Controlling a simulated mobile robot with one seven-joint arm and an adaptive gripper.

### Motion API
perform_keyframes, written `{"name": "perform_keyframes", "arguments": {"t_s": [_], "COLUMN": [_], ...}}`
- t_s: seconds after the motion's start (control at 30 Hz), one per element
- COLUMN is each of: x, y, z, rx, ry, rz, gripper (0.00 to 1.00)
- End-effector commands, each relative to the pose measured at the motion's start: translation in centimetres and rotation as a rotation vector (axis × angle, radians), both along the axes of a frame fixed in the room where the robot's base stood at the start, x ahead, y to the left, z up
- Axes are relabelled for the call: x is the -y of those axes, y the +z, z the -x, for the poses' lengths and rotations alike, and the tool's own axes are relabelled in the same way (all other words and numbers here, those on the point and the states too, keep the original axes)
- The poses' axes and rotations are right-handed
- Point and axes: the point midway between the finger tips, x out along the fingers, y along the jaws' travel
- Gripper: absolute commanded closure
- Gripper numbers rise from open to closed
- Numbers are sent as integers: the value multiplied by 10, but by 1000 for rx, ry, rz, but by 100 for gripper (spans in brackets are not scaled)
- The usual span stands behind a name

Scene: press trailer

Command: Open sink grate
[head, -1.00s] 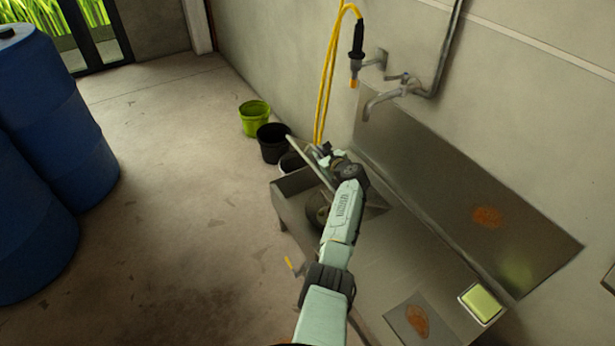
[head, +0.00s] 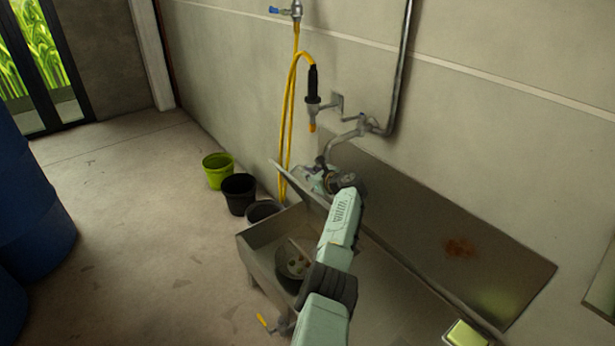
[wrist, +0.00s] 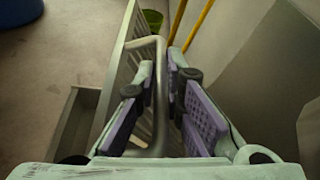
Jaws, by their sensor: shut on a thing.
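The sink grate (head: 283,172) is tilted steeply up in the head view, its far edge standing above the basin near the wall. The grate's bars and its bent grey handle (wrist: 157,105) show close up in the wrist view. My gripper (head: 318,178) is at the raised grate, just below the faucet (head: 347,135). In the wrist view my gripper (wrist: 161,85) has its purple pads on either side of the handle, shut on it. The sink basin (head: 262,232) is partly uncovered. My arm hides much of the grate and basin.
A round pot (head: 291,262) with small items sits in the basin. Green (head: 217,170) and black (head: 238,194) buckets stand on the floor by the wall. A yellow hose (head: 287,125) hangs behind the grate. Floor at left is clear up to blue barrels (head: 38,215).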

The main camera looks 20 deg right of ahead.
Motion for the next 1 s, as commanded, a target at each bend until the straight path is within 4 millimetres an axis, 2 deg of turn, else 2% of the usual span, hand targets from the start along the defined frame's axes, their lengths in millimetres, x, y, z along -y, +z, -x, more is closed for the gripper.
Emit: {"name": "perform_keyframes", "arguments": {"t_s": [0.13,0.17,0.47,0.8,1.0], "x": [-1,-1,0,1,5], "y": [-2,-2,-1,0,4], "z": [0,0,0,1,10], "rx": [-3,-3,-1,1,3], "ry": [1,1,0,-2,-2], "rz": [2,2,0,1,0], "gripper": [100,89,70,70,70]}}
